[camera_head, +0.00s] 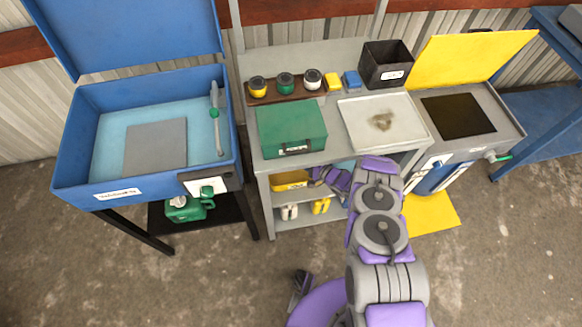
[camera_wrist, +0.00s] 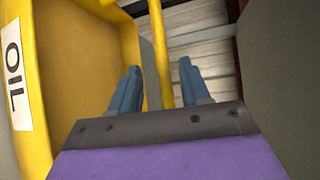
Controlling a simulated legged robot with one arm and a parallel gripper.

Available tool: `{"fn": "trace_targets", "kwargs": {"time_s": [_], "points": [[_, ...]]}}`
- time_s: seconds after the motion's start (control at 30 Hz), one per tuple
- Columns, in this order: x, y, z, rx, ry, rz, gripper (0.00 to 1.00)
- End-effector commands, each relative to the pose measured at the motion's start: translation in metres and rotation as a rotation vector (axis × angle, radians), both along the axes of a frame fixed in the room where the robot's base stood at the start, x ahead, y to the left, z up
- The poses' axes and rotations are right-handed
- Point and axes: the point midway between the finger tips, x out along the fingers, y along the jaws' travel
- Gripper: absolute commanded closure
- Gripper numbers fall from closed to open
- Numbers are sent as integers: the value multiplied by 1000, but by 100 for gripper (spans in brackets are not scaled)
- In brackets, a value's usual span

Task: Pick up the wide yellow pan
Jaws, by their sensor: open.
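The wide yellow pan (camera_head: 290,181) sits on the upper shelf under the bench top, below the green box. In the wrist view the yellow pan (camera_wrist: 75,70) fills the left side, its wall marked "OIL". A thin yellow bar (camera_wrist: 160,55), which looks like the pan's handle, passes between my fingers. My gripper (camera_wrist: 157,88) is open, with one blue-grey finger on each side of the bar. I see a gap on the right side; contact on the left is unclear. In the head view my gripper (camera_head: 320,174) is at the pan's right end, partly hidden by my arm.
The green box (camera_head: 291,128), a pale tray (camera_head: 412,137) and a black bin (camera_head: 387,65) stand on the bench top, close above the pan. Small white and yellow containers (camera_head: 321,205) are on the shelf below. A blue parts washer (camera_head: 66,150) stands at left.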

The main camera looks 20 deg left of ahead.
Motion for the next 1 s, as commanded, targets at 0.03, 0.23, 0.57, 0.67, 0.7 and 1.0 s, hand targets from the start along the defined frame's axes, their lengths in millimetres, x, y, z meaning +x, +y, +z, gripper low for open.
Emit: {"fn": "trace_targets", "kwargs": {"time_s": [0.03, 0.23, 0.57, 0.67, 0.7, 1.0], "points": [[1, 3, -1, 2, -1, 1, 53], [4, 32, -8, -3, -1, 3, 53], [12, 53, -11, -10, -2, 0, 53], [13, 49, -9, -5, -1, -1, 53], [13, 47, -8, -2, -1, -2, 55], [12, 50, -10, -7, -1, -1, 84]]}}
